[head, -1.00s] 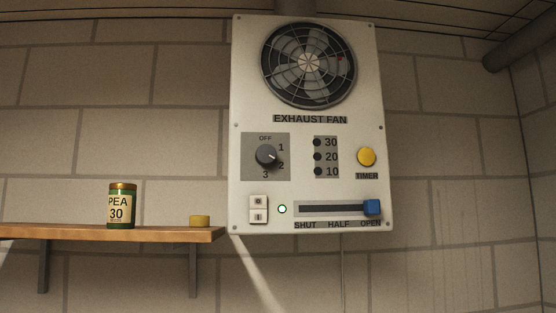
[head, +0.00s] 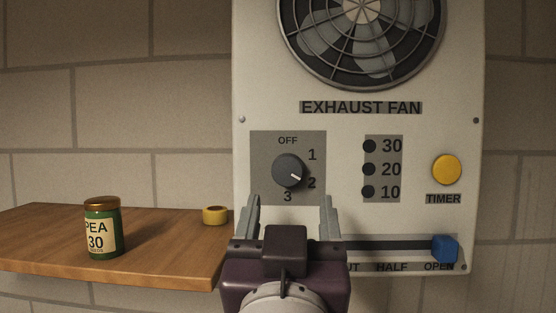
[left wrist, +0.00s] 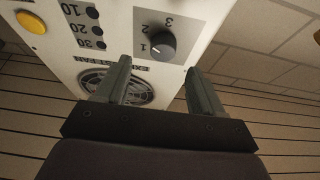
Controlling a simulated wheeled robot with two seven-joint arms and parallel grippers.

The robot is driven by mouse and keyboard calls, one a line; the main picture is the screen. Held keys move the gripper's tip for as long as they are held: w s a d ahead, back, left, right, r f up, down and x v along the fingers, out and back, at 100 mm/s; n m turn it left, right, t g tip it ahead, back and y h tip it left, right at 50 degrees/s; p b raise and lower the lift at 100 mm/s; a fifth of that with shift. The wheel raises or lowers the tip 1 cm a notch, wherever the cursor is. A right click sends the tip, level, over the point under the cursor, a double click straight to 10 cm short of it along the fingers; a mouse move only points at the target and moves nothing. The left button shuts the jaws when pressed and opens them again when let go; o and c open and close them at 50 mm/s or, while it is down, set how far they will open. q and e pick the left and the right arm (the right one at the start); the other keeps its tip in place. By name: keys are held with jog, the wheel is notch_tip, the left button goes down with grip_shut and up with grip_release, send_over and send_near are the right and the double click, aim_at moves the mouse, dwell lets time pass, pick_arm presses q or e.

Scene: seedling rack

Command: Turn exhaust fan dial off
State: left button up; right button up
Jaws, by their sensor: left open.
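The exhaust fan panel (head: 350,125) is a white box on the wall with a round fan grille at its top. Its dark grey dial (head: 288,170) sits on a grey plate marked OFF, 1, 2 and 3. The dial's white mark points to the lower right, at 2. My left gripper (head: 291,205) is open and empty in front of the panel, its fingers upright just below the dial and spread wider than it. In the left wrist view the dial (left wrist: 161,45) appears upside down, beyond and between the fingertips (left wrist: 160,68). My right gripper is not in view.
A blue slider (head: 445,249) stands at OPEN, right of my gripper. A yellow timer button (head: 446,169) is at the panel's right. The wooden shelf (head: 150,250) at left holds a green PEA jar (head: 103,230) and a small yellow object (head: 215,215).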

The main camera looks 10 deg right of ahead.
aim_at(287, 177)
pick_arm(q)
jog(key=p+x, duration=0.1)
jog(key=x, duration=0.3)
jog(key=a+p+x, duration=0.1)
jog(key=x, duration=0.1)
jog(key=shift+w+d+r+p, duration=0.1)
jog(key=shift+w+p, duration=0.05)
jog(key=shift+p, duration=0.2)
jog(key=shift+w+d, duration=0.3)
jog(key=shift+w, duration=0.05)
jog(key=shift+s, duration=0.1)
jog(key=shift+a, duration=0.1)
jog(key=c, duration=1.1)
